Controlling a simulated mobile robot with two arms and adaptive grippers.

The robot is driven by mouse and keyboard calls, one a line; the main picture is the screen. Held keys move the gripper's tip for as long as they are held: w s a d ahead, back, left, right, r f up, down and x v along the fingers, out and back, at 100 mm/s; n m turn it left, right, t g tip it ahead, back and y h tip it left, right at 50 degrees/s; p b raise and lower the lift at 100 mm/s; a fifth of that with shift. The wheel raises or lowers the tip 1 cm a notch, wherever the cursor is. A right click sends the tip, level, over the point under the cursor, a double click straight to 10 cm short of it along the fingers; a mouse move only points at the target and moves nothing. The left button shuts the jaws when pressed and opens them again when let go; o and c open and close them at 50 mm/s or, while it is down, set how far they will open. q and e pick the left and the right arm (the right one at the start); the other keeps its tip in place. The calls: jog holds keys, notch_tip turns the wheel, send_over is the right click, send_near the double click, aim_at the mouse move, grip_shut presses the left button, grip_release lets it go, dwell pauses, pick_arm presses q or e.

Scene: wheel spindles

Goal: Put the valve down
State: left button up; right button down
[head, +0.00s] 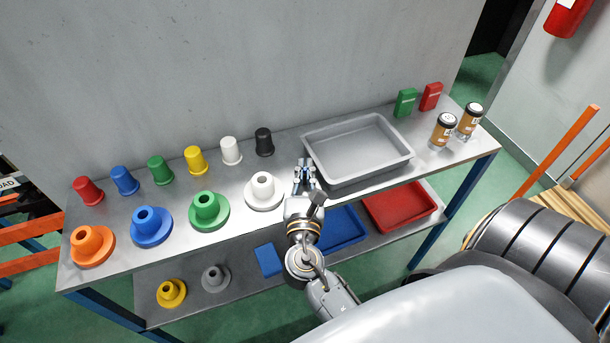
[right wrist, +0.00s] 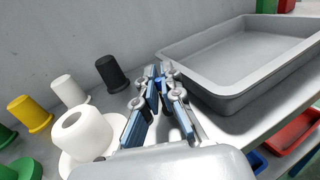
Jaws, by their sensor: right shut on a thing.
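My right gripper (head: 304,171) is over the upper shelf, between the white flanged spindle and the grey tray. It also shows in the right wrist view (right wrist: 158,80), where its blue-padded fingers come together at the tips. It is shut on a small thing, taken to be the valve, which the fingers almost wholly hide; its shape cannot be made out. I cannot tell whether the fingertips or the thing touch the shelf. My left gripper is not in view.
The white spindle (head: 264,191) stands close left of the gripper, the grey tray (head: 398,164) close right. A black cup (head: 264,142) stands behind. Colored spindles and cups fill the shelf's left; cans (head: 444,131) stand right. Bare metal shows between black cup and tray.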

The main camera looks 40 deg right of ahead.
jog(key=shift+f, duration=0.25)
jog(key=shift+f, duration=0.15)
jog(key=c, duration=1.5)
grip_release()
